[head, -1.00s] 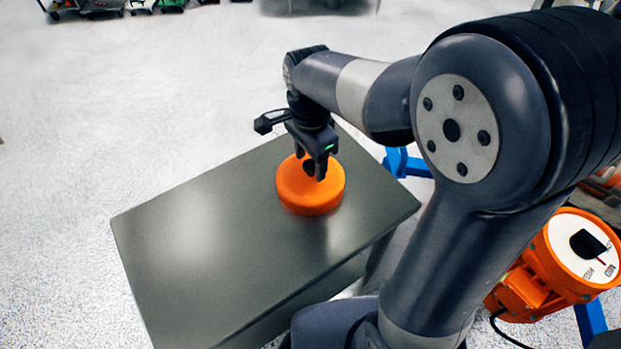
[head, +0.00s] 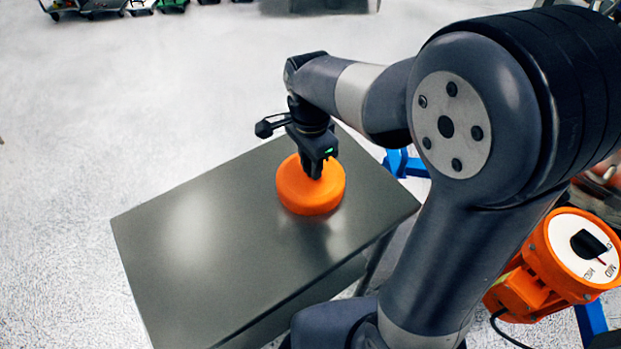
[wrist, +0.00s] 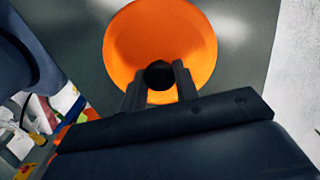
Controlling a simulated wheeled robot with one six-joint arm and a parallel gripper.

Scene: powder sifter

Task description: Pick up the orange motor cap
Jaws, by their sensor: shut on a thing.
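The orange motor cap (head: 308,196) is a round orange disc lying on the dark grey table. In the wrist view the cap (wrist: 140,45) fills the top middle, with a black knob (wrist: 159,75) at its centre. My gripper (head: 313,172) points down over the middle of the cap. In the wrist view the two fingers of my gripper (wrist: 158,85) stand on either side of the black knob and are shut on it. The fingers hide the knob in the head view.
The table (head: 200,250) is bare around the cap, mostly to the left and front. An orange motor with a white dial (head: 580,255) stands at the right on a blue frame (head: 592,320). The pale floor left of the table is clear.

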